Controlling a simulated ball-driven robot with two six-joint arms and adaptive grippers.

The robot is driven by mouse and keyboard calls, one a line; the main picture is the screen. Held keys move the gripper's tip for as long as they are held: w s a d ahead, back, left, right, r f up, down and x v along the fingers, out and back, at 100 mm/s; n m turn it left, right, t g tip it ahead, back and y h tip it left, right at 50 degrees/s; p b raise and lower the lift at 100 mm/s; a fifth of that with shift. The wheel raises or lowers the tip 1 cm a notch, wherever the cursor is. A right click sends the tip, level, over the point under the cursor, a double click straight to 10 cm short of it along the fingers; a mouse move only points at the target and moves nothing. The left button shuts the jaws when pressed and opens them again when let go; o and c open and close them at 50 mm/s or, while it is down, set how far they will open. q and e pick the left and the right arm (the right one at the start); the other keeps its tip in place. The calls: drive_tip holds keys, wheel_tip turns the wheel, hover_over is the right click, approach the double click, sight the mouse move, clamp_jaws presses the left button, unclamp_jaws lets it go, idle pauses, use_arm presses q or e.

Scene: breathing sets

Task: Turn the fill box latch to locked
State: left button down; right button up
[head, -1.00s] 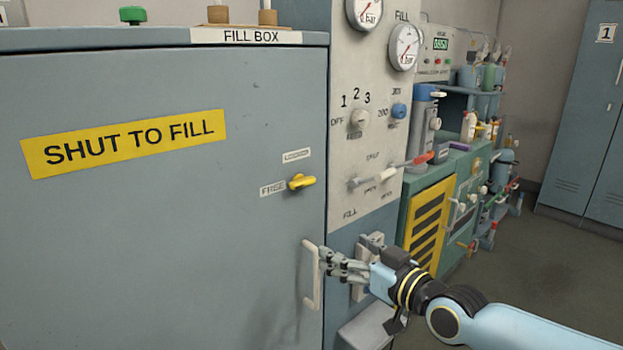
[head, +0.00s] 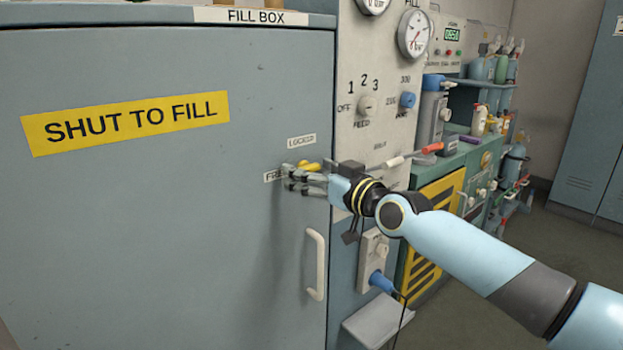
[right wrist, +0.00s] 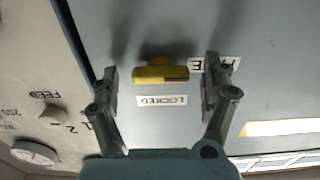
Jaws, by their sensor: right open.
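The yellow fill box latch (head: 311,167) is on the right part of the grey fill box door (head: 150,230), partly hidden by my right gripper (head: 288,178). In the right wrist view the latch (right wrist: 160,74) lies level, its bar pointing toward the FREE label (right wrist: 225,66). The LOCKED label (right wrist: 161,100) is on the door, above the latch in the head view. My right gripper is open, with one finger on each side of the latch in the right wrist view (right wrist: 161,80); contact cannot be told. My left gripper is not in view.
A pale door handle (head: 316,264) stands out below the latch. The panel (head: 375,135) right of the door carries knobs, a lever (head: 400,160) and a gauge (head: 413,34). A blue plug (head: 381,281) with a cable sits in a socket below my right arm.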

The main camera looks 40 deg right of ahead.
drive_tip(key=shift+w+r, duration=0.1)
drive_tip(key=c, duration=1.2)
drive_tip(key=m, duration=0.4)
drive_tip(key=shift+m, duration=0.3)
drive_tip(key=shift+m+p, duration=0.4)
drive_tip(key=shift+m, duration=1.7)
